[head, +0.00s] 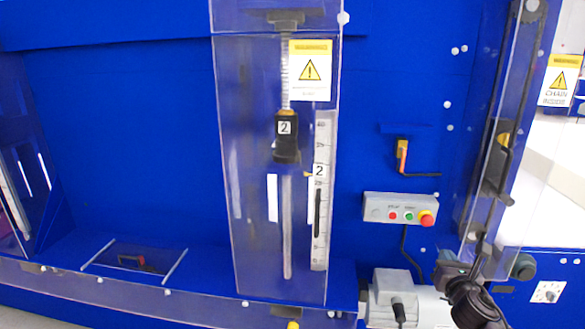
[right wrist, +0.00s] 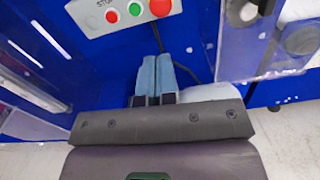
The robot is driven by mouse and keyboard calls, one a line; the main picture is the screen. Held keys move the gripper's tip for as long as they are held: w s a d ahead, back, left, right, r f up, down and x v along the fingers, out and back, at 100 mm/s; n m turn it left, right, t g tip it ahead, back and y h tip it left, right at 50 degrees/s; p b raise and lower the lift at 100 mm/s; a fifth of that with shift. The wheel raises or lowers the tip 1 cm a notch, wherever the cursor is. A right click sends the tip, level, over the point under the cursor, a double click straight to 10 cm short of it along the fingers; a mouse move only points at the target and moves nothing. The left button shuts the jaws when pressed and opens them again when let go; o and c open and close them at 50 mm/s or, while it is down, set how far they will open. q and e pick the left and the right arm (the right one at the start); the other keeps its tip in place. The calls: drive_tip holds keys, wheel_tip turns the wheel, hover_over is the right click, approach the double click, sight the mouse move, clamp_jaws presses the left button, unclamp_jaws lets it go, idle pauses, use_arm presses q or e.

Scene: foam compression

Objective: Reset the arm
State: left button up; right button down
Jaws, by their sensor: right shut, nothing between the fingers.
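My right gripper (head: 447,258) is at the lower right in the head view, in front of the blue machine and below the control box. In the right wrist view its two blue-grey fingers (right wrist: 156,64) lie side by side, shut, with nothing between them. The control box (head: 400,209) has a red button, a green button and a larger red knob on yellow. It also shows in the right wrist view (right wrist: 92,18), above and left of the fingertips. The fingers appear apart from it. My left gripper is not in view.
A clear guard panel (head: 258,190) covers a vertical rod with a black block (head: 286,138) marked 2 and a scale (head: 321,240). A grey motor (head: 395,290) stands below the control box. Another clear guard (head: 507,110) covers a chain at right, close to my right arm.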

drive_tip(key=s+a+f+m+g+y, duration=0.15)
drive_tip(key=s+a+f+m, duration=0.35)
drive_tip(key=m, duration=0.7)
drive_tip(key=s+a+f+m+g+y, duration=0.1)
drive_tip(key=s+a+f+m+y, duration=0.4)
drive_tip(key=m, duration=0.7)
drive_tip(key=s+a+f+m+g+h, duration=0.1)
drive_tip(key=s+a+f+m, duration=0.1)
drive_tip(key=s, duration=0.4)
drive_tip(key=s+a+f+m+g, duration=0.1)
drive_tip(key=s+a+f+m, duration=0.1)
drive_tip(key=s+f, duration=0.3)
drive_tip(key=s+a+f+m+g+h, duration=0.1)
drive_tip(key=s+f+m, duration=0.2)
drive_tip(key=s, duration=0.6)
drive_tip(key=shift+s+a+f+h, duration=0.15)
drive_tip(key=shift+a+f+h, duration=0.2)
drive_tip(key=shift+a, duration=0.05)
drive_tip(key=c, duration=1.8)
unclamp_jaws()
